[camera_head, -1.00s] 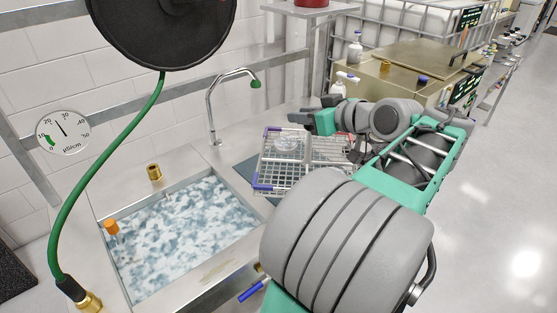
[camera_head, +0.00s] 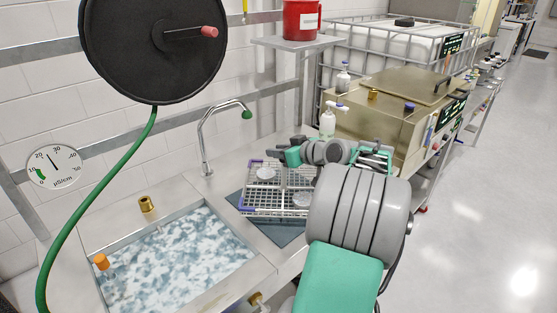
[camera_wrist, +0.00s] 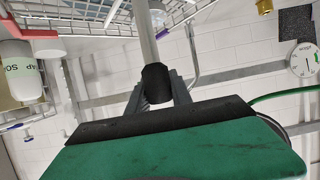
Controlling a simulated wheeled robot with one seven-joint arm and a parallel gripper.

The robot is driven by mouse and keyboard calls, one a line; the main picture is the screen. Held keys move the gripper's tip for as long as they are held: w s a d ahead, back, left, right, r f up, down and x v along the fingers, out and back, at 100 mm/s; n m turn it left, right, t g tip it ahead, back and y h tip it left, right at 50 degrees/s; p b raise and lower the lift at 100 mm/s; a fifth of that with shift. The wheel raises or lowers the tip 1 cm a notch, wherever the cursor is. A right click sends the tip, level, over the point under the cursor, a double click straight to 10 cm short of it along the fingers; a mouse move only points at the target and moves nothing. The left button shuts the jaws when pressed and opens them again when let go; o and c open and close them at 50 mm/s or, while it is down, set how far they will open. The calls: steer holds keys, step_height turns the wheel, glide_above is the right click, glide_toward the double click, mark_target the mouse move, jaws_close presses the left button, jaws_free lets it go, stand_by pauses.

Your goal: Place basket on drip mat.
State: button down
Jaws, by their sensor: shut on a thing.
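The wire basket (camera_head: 250,206) has purple-blue corner trim and round clear glassware inside. It is over the dark blue drip mat (camera_head: 280,236), right of the sink, and looks nearly level. Mat shows along its left and front; I cannot tell whether the basket touches it. My gripper (camera_head: 284,154) is at the basket's far right side, shut on it; the exact grip is partly hidden. In the wrist view, a grey bar with a dark end meets my fingers (camera_wrist: 158,88), and basket wires (camera_wrist: 85,22) cross the top.
The water-filled sink (camera_head: 175,262) is left of the mat, with a curved faucet (camera_head: 206,140) behind. A white soap bottle (camera_head: 327,122) and a beige metal bath (camera_head: 385,105) stand behind and right. A green hose (camera_head: 75,225) hangs at left.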

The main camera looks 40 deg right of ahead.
mark_target(284, 171)
steer(key=shift+w+d+f, duration=0.1)
steer(key=shift+w+f, duration=0.05)
steer(key=shift+f, duration=0.75)
steer(key=shift+w+d+f, duration=0.1)
steer(key=shift+w+f, duration=0.05)
steer(key=shift+f, duration=0.75)
steer(key=shift+f, duration=0.2)
steer(key=c, duration=1.1)
jaws_free()
steer(key=shift+a, duration=0.1)
steer(key=shift+c, duration=0.2)
